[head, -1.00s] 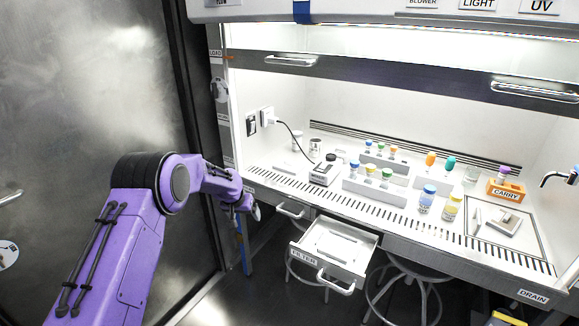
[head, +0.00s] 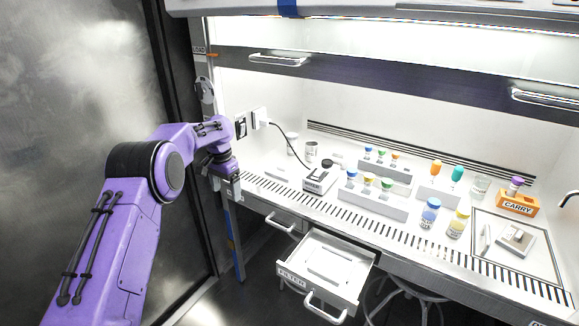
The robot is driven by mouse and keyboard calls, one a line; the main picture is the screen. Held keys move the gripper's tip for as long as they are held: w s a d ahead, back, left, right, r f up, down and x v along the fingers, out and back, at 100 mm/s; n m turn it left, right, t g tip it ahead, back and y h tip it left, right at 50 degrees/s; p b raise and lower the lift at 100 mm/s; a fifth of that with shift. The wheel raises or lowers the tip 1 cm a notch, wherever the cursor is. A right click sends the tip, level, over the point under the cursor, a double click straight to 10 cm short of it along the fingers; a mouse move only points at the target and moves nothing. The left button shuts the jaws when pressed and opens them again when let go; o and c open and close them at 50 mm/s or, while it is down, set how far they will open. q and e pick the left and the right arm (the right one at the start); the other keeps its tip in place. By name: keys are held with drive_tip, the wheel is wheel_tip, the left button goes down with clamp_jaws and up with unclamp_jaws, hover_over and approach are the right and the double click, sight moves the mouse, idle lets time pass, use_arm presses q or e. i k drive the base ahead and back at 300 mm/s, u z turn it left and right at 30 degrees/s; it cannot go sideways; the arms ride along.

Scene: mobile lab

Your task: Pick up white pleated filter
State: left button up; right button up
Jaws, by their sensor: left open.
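The drawer labelled FILTER (head: 292,279) is pulled open below the bench. A flat white rectangular piece (head: 338,262) lies inside it; it looks like the white pleated filter, but its pleats are too small to tell. My left gripper (head: 229,190) is open at the front left corner of the bench. It is up and to the left of the drawer, apart from it, and holds nothing that I can see. My right gripper is not in view.
A closed drawer (head: 283,222) with a handle sits left of the open one. The bench carries a small scale (head: 319,180), racks of capped vials (head: 374,201), bottles and an orange CARRY box (head: 517,204). A stool (head: 405,292) stands under the bench.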

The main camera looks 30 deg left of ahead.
sight(280, 171)
drive_tip(key=i, duration=1.15)
